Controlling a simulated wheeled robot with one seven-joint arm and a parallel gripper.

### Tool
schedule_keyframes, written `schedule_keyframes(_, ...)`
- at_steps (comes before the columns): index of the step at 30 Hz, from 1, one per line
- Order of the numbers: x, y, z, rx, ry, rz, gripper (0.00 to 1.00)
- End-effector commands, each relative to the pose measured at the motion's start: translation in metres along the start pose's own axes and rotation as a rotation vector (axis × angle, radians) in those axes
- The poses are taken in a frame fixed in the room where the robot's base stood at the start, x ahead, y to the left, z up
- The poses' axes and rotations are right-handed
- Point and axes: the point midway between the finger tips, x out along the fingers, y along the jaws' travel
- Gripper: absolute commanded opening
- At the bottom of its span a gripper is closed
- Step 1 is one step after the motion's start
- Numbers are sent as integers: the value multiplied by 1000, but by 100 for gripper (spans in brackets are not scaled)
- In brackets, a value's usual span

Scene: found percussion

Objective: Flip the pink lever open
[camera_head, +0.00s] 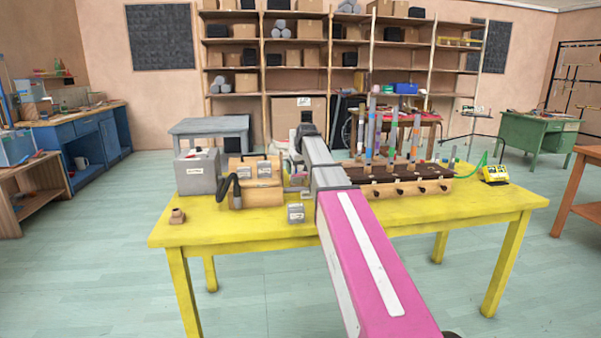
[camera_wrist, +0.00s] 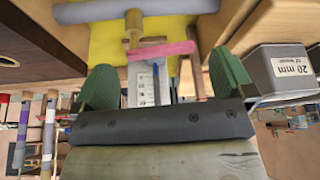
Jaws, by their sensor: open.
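The pink lever (camera_wrist: 162,50) is a short flat bar in the wrist view, lying crosswise on a brass-coloured valve stem (camera_wrist: 134,28) below a grey pipe (camera_wrist: 150,9). My gripper (camera_wrist: 163,62) is open, with its green fingers at either side of the lever. The lever lies across the gap between the fingertips; I see no grip on it and cannot tell the exact depth. In the head view my arm covers the lever and gripper.
The yellow table (camera_head: 255,236) bears a grey box (camera_head: 198,173), wooden blocks (camera_head: 262,194) and a rack of coloured tubes (camera_head: 420,188). A grey bin marked 20 mm (camera_wrist: 280,72) stands close to the right finger in the wrist view. The table's front left is fairly clear.

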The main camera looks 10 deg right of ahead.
Motion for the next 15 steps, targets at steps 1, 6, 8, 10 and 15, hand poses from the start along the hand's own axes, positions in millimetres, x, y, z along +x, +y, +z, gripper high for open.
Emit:
schedule_keyframes(1,6,0,0,0,-2,0,100)
schedule_keyframes(6,16,0,0,0,1,0,100)
schedule_keyframes(8,17,0,0,0,1,0,100)
schedule_keyframes(10,17,0,0,0,1,0,100)
schedule_keyframes(15,17,0,0,0,1,0,100)
